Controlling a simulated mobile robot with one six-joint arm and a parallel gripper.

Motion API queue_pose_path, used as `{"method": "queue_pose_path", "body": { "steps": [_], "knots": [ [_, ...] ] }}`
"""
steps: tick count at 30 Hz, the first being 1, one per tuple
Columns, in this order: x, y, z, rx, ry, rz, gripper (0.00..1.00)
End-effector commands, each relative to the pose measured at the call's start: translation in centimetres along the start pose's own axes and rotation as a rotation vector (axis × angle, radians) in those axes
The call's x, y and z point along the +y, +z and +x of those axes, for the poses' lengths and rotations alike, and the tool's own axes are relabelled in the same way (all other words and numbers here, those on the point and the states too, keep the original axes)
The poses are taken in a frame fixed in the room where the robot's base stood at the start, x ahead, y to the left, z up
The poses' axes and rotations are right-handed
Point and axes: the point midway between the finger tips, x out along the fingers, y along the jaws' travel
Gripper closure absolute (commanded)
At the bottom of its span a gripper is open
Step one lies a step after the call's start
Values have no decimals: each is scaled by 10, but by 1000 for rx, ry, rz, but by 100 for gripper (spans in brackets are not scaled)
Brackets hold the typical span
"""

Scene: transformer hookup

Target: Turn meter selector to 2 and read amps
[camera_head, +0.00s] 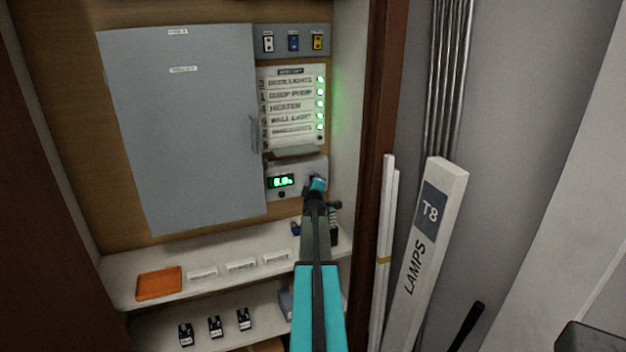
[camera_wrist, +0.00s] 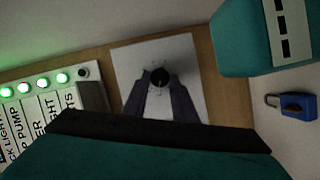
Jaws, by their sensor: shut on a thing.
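The meter (camera_head: 297,188) is a light grey panel on the cabinet's back wall, right of the big grey door. Its small green display (camera_head: 281,181) is lit, but its digits are too small to read surely. My gripper (camera_head: 317,184) reaches up to the meter's right side and covers the selector there. In the wrist view the selector knob (camera_wrist: 160,76) is a dark round knob on a pale plate, between the two fingertips of my gripper (camera_wrist: 161,88). The fingers are shut on it. The selector's position marks cannot be made out.
Above the meter, a labelled circuit panel (camera_head: 290,108) has several green lamps. The grey door (camera_head: 185,120) is closed. Below is a shelf with an orange tray (camera_head: 159,283). A blue padlock (camera_wrist: 297,105) shows in the wrist view. A lamp box (camera_head: 428,250) stands at right.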

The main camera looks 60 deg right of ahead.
Motion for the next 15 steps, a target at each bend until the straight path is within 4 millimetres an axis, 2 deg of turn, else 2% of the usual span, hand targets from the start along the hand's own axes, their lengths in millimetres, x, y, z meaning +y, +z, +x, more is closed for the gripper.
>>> {"method": "queue_pose_path", "body": {
  "steps": [15],
  "knots": [
    [5,-1,1,0,-26,64,98]
  ]
}}
